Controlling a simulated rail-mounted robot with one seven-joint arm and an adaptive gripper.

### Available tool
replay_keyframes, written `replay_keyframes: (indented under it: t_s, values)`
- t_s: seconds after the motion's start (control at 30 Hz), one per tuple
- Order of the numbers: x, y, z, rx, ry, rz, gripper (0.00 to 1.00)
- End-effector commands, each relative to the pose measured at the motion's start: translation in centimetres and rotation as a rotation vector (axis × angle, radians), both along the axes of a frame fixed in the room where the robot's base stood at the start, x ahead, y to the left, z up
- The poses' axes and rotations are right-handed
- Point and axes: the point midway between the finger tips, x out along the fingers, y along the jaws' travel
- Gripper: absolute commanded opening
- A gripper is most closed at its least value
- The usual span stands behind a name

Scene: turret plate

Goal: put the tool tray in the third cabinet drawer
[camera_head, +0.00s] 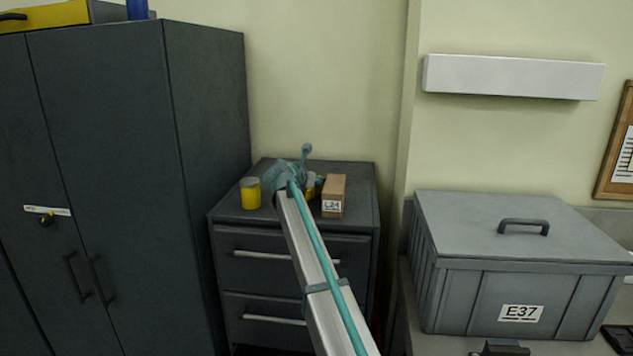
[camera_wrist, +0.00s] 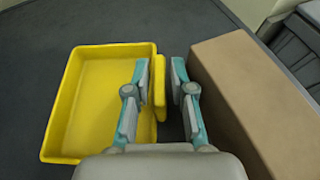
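The tool tray (camera_wrist: 100,100) is a shallow yellow tray, seen empty on the dark cabinet top in the wrist view. In the head view only a bit of yellow (camera_head: 311,188) shows behind my arm. My gripper (camera_wrist: 160,66) is open over the tray's right wall. One finger is on the inner side and the other is outside, beside a cardboard box. A small gap shows between the wall and the right finger. The dark drawer cabinet (camera_head: 228,236) has drawers with pale bar handles, and the two seen look shut. My arm hides part of its front, and its lower part is out of view.
The cardboard box (camera_head: 333,194), labelled L24, stands close right of the tray. A yellow can (camera_head: 250,193) stands left on the cabinet top. A tall dark locker (camera_head: 208,150) stands left. A grey lidded bin (camera_head: 480,290), labelled E37, is to the right.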

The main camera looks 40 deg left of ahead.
Motion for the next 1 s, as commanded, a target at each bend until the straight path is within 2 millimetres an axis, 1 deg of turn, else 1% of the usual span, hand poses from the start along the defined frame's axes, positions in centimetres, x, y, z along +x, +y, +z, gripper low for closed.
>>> replay_keyframes:
  t_s: [0.1, 0.27, 0.37, 0.6, 0.7, 0.83, 0.87, 0.9, 1.0]
  values:
    - [0.0, 0.0, 0.3, 0.001, 0.000, 0.000, 0.23]
    - [-1.5, -0.4, 0.6, 0.001, 0.000, 0.000, 0.23]
    - [-3.0, -0.7, 1.2, 0.002, -0.001, 0.001, 0.23]
    - [-7.3, -1.5, 3.0, 0.001, -0.001, 0.002, 0.23]
    - [-8.8, -1.8, 3.6, 0.001, 0.000, 0.002, 0.23]
    - [-10.1, -2.0, 4.4, 0.001, 0.000, 0.001, 0.23]
    - [-10.3, -2.1, 4.5, 0.001, -0.001, 0.001, 0.26]
    - [-10.5, -2.1, 4.6, 0.001, 0.000, 0.001, 0.33]
    - [-10.9, -2.1, 4.8, 0.000, 0.000, 0.000, 0.47]
